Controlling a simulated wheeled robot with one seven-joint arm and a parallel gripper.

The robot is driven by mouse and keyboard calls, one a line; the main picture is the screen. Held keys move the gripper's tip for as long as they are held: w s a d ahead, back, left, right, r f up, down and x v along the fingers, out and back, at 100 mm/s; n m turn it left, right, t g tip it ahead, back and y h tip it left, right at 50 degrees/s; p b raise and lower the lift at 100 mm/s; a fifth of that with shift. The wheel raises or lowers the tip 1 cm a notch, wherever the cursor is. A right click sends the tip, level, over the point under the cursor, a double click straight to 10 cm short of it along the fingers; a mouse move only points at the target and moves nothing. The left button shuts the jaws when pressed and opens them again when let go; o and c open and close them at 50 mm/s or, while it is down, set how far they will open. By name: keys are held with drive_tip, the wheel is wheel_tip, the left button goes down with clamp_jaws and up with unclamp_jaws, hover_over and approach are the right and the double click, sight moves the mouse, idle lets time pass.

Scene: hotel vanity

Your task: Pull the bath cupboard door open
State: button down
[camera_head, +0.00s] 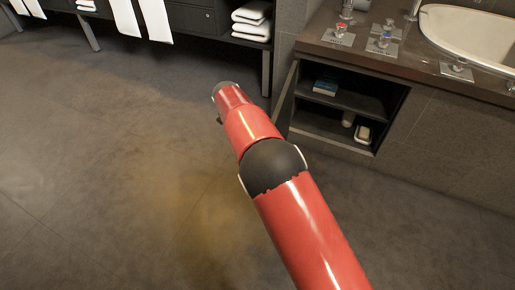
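The bath cupboard (376,151) is built in under the vanity counter at the right. Its dark door (286,99) stands swung outward at the left side of the opening, seen nearly edge-on. The inside shows, with a shelf across it. My red arm reaches from the bottom right up to the left, and its far end is in front of and left of the door. The arm overlaps part of the door's lower area in the picture. My gripper's fingers do not show, and I cannot tell whether anything touches the door.
Taps and a white basin (470,38) are on the counter (395,60). A dark cabinet with towels (252,22) stands behind. The floor at left is clear.

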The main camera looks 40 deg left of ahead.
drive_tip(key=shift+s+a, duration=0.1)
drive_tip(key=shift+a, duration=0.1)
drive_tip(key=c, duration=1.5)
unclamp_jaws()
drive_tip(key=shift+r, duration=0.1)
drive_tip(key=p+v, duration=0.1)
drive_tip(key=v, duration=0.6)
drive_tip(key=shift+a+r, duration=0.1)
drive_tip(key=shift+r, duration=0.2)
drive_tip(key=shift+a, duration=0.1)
